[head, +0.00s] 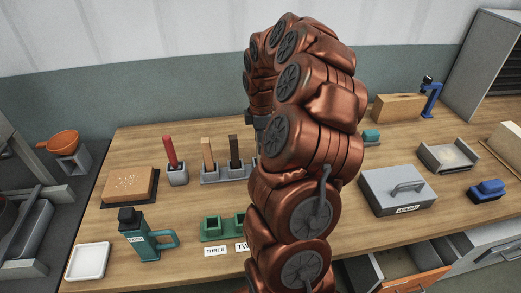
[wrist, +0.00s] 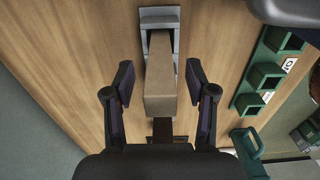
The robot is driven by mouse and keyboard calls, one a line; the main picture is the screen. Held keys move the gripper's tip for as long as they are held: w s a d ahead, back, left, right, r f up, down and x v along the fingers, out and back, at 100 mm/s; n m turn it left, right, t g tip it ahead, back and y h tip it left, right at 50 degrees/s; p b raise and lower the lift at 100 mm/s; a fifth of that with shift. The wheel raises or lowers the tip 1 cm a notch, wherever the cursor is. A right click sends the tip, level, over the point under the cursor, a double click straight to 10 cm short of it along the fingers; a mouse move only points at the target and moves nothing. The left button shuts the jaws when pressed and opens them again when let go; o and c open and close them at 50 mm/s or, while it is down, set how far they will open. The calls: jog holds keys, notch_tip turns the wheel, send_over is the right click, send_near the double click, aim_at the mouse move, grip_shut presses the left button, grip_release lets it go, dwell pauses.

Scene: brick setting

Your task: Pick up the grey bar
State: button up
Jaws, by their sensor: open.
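A taupe-grey bar (wrist: 159,98) stands upright in a grey holder (wrist: 160,18) in the wrist view. My gripper (wrist: 160,76) is open, with one finger on each side of the bar and visible gaps between. A dark brown piece (wrist: 162,130) shows beyond the bar, partly hidden by my gripper. In the head view my arm covers this spot, so I cannot make out the grey bar or the fingers there. A tan bar (head: 207,153) and a dark brown bar (head: 234,150) stand in grey holders left of my arm.
A red bar (head: 170,151) stands farther left in its own holder. A green rack (head: 213,229), a green jug (head: 141,238) and a white tray (head: 88,261) are near the front edge. A grey lidded box (head: 397,189) stands right of my arm.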

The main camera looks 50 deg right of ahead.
jog(key=shift+f, duration=0.7)
grip_shut()
